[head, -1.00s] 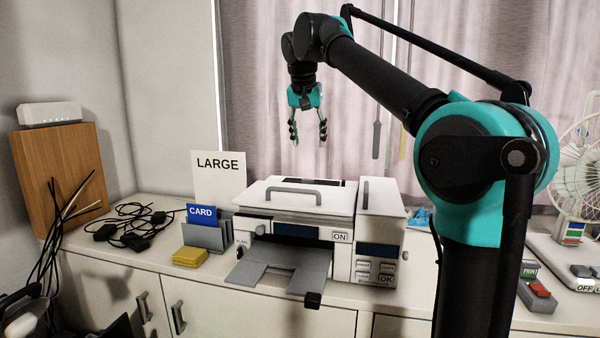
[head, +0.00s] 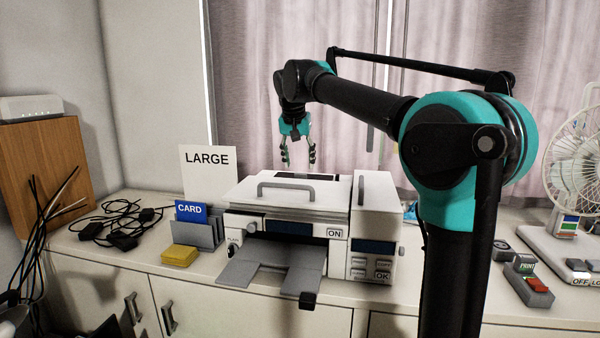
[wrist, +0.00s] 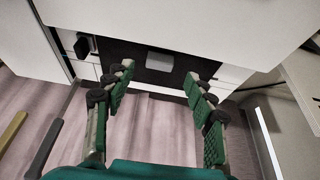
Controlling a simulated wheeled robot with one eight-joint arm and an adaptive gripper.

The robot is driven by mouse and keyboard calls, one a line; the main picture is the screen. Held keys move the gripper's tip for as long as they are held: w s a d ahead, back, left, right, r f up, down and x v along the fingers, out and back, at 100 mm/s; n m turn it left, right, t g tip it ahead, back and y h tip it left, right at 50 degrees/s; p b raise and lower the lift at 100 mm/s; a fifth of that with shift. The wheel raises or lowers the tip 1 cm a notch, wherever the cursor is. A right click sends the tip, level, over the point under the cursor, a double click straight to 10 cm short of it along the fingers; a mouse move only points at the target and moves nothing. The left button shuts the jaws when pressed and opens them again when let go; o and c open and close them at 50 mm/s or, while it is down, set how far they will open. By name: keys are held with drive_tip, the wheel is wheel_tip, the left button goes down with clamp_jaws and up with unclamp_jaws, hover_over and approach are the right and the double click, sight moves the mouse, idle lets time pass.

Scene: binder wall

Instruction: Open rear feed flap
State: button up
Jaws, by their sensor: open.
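A white printer (head: 317,200) with a grey handle on its lid stands on the counter. A dark strip (head: 307,175) shows at the back of its top. In the wrist view, a dark panel (wrist: 125,53) lies in the white casing, with a small grey tab (wrist: 187,62) on it. It may be the rear feed flap; I cannot tell for sure. My gripper (head: 298,157) is open and empty, pointing down above the printer's rear edge. In the wrist view my gripper (wrist: 159,75) has its fingertips spread near the dark panel, with no clear contact.
A LARGE sign (head: 207,160), a blue CARD holder (head: 192,212) and a yellow block (head: 180,255) stand left of the printer. Black cables (head: 120,225) lie further left. A fan (head: 575,165) and a red-button box (head: 528,284) are at the right. Curtains hang behind.

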sight(300, 173)
drive_tip(key=shift+x, duration=2.35)
clamp_jaws()
